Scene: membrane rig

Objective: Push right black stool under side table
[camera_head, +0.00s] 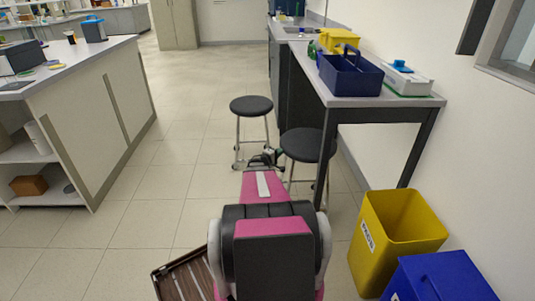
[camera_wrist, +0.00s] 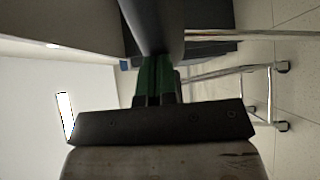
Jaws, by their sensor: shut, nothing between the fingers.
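The right black stool (camera_head: 306,144) has a round black seat and chrome legs. It stands at the left side of the side table (camera_head: 412,102), its seat's right edge partly behind the table's near left leg. My gripper (camera_head: 276,154) is low at the stool's left side, partly hidden by my arm. In the wrist view my green fingers (camera_wrist: 155,78) are closed and empty. They point at the dark seat edge (camera_wrist: 154,25), close to it or touching; I cannot tell which. The stool's chrome legs (camera_wrist: 220,70) with casters show to the right there.
Another black stool (camera_head: 251,106) stands farther back to the left. A yellow bin (camera_head: 372,245) and a blue bin (camera_head: 440,278) stand near right. A blue caddy (camera_head: 350,76) and a white box (camera_head: 408,82) are on the side table. Open floor (camera_head: 180,160) lies left, beside the white bench (camera_head: 95,120).

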